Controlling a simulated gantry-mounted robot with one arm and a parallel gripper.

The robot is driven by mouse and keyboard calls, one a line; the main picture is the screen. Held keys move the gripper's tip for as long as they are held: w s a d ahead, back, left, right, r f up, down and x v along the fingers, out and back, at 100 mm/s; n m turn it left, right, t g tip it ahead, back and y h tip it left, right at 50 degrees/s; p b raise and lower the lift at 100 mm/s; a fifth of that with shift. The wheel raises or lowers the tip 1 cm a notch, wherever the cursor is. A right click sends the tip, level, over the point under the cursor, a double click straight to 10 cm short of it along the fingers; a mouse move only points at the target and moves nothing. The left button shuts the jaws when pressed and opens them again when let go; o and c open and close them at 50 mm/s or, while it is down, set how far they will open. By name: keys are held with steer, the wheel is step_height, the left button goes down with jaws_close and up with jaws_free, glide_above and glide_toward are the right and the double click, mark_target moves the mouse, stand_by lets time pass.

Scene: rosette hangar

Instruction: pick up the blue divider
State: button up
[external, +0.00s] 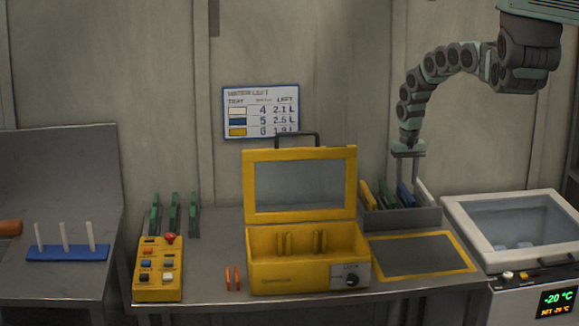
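The blue divider (405,194) stands in a grey rack (402,221) at the back right of the bench, between a green divider (387,195) and a white divider (425,191). My gripper (407,178) points down right over the blue divider. Its two thin fingers are apart, one on each side above the divider's top. I cannot tell whether they touch it. The lower part of the blue divider is hidden by the rack's front wall.
A yellow-bordered grey mat (418,254) lies bare in front. A white freezer box (463,229) is at right.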

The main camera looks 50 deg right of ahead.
mark_target(403, 188)
steer(key=f, duration=0.2)
steer(key=shift+s+a+f+p, duration=0.2)
steer(key=shift+a+f+p, duration=0.1)
steer(key=shift+f, duration=0.05)
steer(key=shift+d+f, duration=0.1)
steer(key=shift+f, duration=0.75)
steer(key=shift+c, duration=0.6)
jaws_close()
